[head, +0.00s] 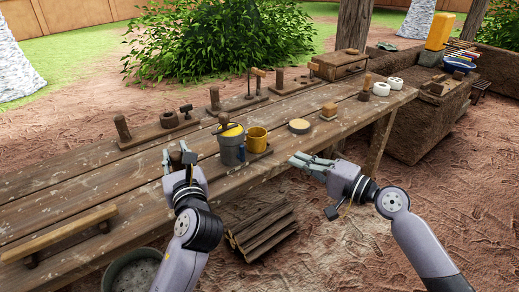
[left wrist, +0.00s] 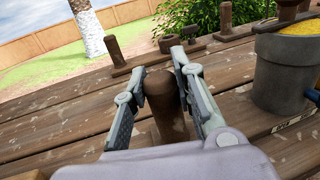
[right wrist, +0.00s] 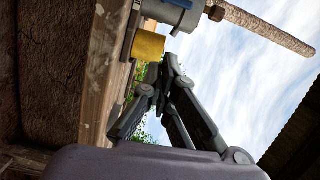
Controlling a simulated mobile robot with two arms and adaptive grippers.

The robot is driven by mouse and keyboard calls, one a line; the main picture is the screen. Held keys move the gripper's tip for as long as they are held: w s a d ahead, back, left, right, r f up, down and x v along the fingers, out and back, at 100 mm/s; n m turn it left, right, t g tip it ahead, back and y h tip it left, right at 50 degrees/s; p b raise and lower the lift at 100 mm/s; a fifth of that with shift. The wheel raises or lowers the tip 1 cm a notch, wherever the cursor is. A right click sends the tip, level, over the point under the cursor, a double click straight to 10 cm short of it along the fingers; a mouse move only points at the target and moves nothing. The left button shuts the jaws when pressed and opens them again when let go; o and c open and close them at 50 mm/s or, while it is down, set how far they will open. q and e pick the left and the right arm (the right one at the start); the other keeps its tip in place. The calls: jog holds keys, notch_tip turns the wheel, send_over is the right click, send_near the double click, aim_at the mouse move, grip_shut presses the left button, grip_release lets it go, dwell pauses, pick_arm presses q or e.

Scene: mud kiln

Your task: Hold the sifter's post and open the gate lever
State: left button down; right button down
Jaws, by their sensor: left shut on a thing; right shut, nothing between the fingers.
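The sifter appears as a grey bucket (head: 231,150) with yellow material on top, standing on the bench beside a yellow cup (head: 257,139). A brown wooden post (left wrist: 165,105) stands upright left of the bucket. My left gripper (head: 177,160) is shut on this post, with one finger on each side of it in the left wrist view. My right gripper (head: 300,161) is shut and empty, in front of the bench's near edge and right of the cup. In the right wrist view its fingertips (right wrist: 168,68) are near the cup (right wrist: 148,45). I cannot make out the gate lever clearly.
The long wooden bench (head: 90,185) carries several post-and-board fixtures along its back edge. Stacked firewood (head: 262,235) and a metal tub (head: 133,270) are below the near edge.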

aim_at(242, 153)
jog(key=shift+w+d+r+m, duration=0.15)
jog(key=shift+d+r+m, duration=0.25)
jog(key=shift+d+r, duration=0.05)
jog(key=shift+a, duration=0.1)
jog(key=x, duration=1)
jog(key=shift+w+a+r, duration=0.1)
jog(key=shift+a+r, duration=0.1)
jog(key=shift+r, duration=0.05)
jog(key=shift+s+a+f, duration=0.1)
jog(key=shift+s+a, duration=1.25)
jog(key=shift+a, duration=0.05)
